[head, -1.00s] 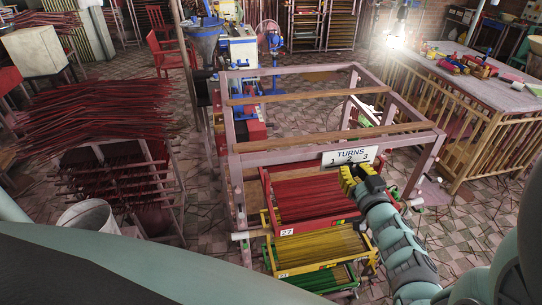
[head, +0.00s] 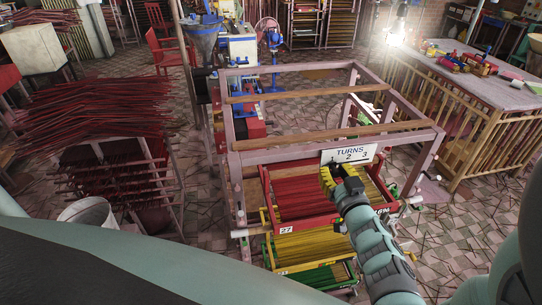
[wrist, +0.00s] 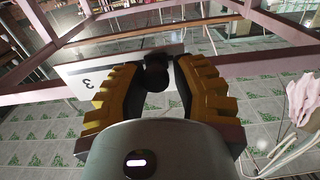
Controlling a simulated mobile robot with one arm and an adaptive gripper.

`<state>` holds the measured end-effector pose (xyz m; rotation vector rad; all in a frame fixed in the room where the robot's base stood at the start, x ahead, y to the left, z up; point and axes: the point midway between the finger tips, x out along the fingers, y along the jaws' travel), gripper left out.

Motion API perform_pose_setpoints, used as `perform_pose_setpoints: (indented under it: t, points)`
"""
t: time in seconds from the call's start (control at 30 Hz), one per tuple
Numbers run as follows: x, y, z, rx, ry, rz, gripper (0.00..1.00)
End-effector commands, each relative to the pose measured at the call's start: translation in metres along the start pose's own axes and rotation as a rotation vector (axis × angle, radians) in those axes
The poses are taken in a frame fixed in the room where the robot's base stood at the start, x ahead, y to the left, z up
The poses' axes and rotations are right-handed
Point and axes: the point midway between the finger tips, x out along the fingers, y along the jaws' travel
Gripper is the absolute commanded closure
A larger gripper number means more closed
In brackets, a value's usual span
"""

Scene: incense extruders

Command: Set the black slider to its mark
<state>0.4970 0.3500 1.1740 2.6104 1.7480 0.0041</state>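My gripper (head: 336,171), with yellow fingers, is at the plate's lower left part. In the wrist view, the black slider's round knob (wrist: 155,74) lies between the fingertips of my gripper (wrist: 160,65), which look closed in on it. The plate (wrist: 100,80) shows behind the left finger, with the 3 visible upside down. The slider's mark cannot be made out.
The pink frame (head: 284,155) rises around the plate. Below it are a red rack (head: 310,220), a yellow rack (head: 268,249) and a green rack (head: 300,280) of incense sticks. A white bucket (head: 85,212) stands left. A cluttered table (head: 490,85) stands right.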

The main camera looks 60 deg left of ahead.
Motion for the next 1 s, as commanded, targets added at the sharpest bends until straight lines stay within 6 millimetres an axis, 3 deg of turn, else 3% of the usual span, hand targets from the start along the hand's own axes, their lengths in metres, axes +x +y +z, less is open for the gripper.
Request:
perform_pose_setpoints:
  t: [0.3,0.67,1.0]
  points:
    - [0.001,-0.002,-0.001,0.000,0.002,-0.005,0.46]
    - [-0.007,0.000,0.001,0.000,-0.004,0.000,0.46]
    - [-0.059,0.000,0.001,0.000,-0.004,0.001,0.46]
